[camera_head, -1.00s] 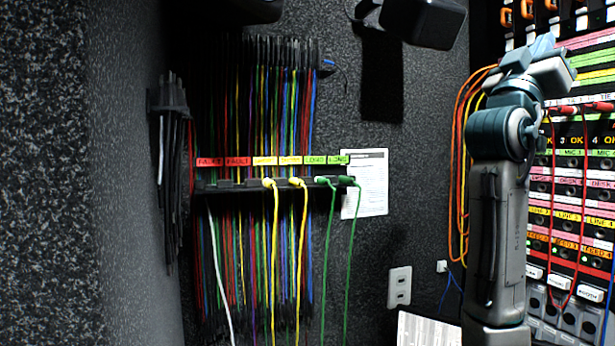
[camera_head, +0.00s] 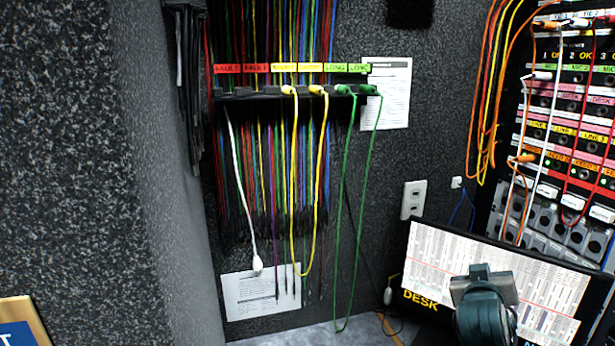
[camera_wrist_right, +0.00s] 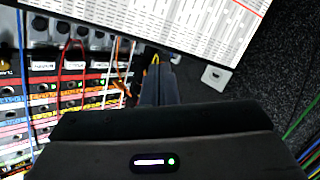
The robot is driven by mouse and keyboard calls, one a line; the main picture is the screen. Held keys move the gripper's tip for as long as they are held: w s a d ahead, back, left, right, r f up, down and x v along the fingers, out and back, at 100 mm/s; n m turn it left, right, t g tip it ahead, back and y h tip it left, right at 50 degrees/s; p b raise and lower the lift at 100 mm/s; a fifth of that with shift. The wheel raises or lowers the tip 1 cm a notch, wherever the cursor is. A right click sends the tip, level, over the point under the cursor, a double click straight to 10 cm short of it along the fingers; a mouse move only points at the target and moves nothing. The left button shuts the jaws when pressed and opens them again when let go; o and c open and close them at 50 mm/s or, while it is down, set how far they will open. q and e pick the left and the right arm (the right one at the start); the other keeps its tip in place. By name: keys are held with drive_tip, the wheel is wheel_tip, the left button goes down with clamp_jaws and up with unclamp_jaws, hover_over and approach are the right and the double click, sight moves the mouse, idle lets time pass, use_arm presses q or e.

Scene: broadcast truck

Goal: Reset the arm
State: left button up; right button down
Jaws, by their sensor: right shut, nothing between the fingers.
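My right arm (camera_head: 485,305) shows low at the right of the head view, in front of a tilted monitor. Its fingers are not clear there. In the right wrist view, my right gripper (camera_wrist_right: 158,68) is shut and empty, with its dark fingers together below the monitor's edge. No cable is held between them. My left gripper is in neither current view.
A cable rack (camera_head: 290,94) with hanging yellow and green cables is on the back wall. A patch bay (camera_head: 570,130) with plugged red, white and orange cables stands at the right. The monitor (camera_head: 440,255) is at lower right. A wall outlet (camera_head: 413,200) is between.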

drive_tip(key=s+a+f+n+g+y, duration=0.1)
drive_tip(key=s+a+f+g+y, duration=0.1)
drive_tip(key=s+f, duration=0.6)
drive_tip(key=s+a+f+g+y, duration=0.2)
drive_tip(key=s+f, duration=0.4)
drive_tip(key=f, duration=0.5)
drive_tip(key=s+a+f+g+y, duration=0.1)
drive_tip(key=s+a+f+g, duration=0.1)
drive_tip(key=s+f, duration=0.35)
drive_tip(key=s+a+f+n+g+y, duration=0.1)
drive_tip(key=s+f+g, duration=0.1)
drive_tip(key=s, duration=0.7)
drive_tip(key=s+a+f+g+y, duration=0.2)
drive_tip(key=s+f, duration=0.1)
drive_tip(key=s, duration=0.5)
wheel_tip(320, 180, down, 32)
drive_tip(key=d+g, duration=0.2)
drive_tip(key=d, duration=0.1)
drive_tip(key=s+d+f, duration=0.1)
drive_tip(key=s+f, duration=1.6)
drive_tip(key=shift+s+f+g, duration=0.2)
drive_tip(key=shift+f+g, duration=0.05)
drive_tip(key=shift+g, duration=0.05)
